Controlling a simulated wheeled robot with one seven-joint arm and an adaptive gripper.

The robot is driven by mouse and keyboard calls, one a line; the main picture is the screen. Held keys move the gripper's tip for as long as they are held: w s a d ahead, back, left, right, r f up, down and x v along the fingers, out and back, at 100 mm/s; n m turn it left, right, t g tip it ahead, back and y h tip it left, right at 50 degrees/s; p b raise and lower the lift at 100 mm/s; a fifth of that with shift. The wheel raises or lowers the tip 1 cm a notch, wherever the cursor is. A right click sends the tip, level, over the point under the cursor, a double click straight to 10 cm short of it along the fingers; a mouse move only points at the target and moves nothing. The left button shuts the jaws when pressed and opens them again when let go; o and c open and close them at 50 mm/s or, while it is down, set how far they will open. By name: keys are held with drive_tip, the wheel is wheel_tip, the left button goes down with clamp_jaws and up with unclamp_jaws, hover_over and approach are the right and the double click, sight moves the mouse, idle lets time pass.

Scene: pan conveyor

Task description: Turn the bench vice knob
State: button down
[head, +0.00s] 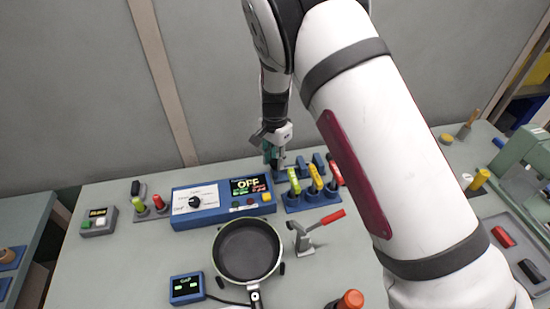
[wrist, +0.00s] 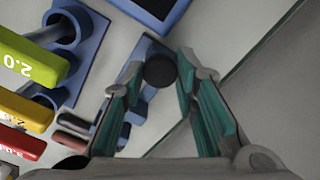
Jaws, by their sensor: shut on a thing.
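My gripper (head: 271,157) reaches down at the back of the bench, next to the blue holders. In the wrist view my gripper (wrist: 160,72) has its teal-padded fingers on either side of a round black knob (wrist: 160,70), shut on it. The knob sits at the upper end of a blue body (wrist: 132,78), seemingly the bench vice. A thin bar with a reddish-brown end (wrist: 74,123) lies beside the blue body. In the head view the knob is hidden by my gripper, so its turn angle cannot be told.
Green, yellow and red handled tools (head: 315,178) stand in blue holders just right of my gripper. A blue control box (head: 222,203) reading OFF is to the left. A black pan (head: 247,250) and a red-handled clamp (head: 305,238) are in front. Grey wall stands close behind.

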drive_tip(key=m, duration=0.4)
drive_tip(key=shift+m, duration=0.3)
drive_tip(key=m, duration=0.4)
drive_tip(key=shift+a+m, duration=0.1)
drive_tip(key=shift+m, duration=0.2)
drive_tip(key=m, duration=0.4)
drive_tip(key=shift+m+p, duration=0.3)
drive_tip(key=shift+m, duration=2)
drive_tip(key=c, duration=1.2)
unclamp_jaws()
drive_tip(key=shift+c, duration=0.2)
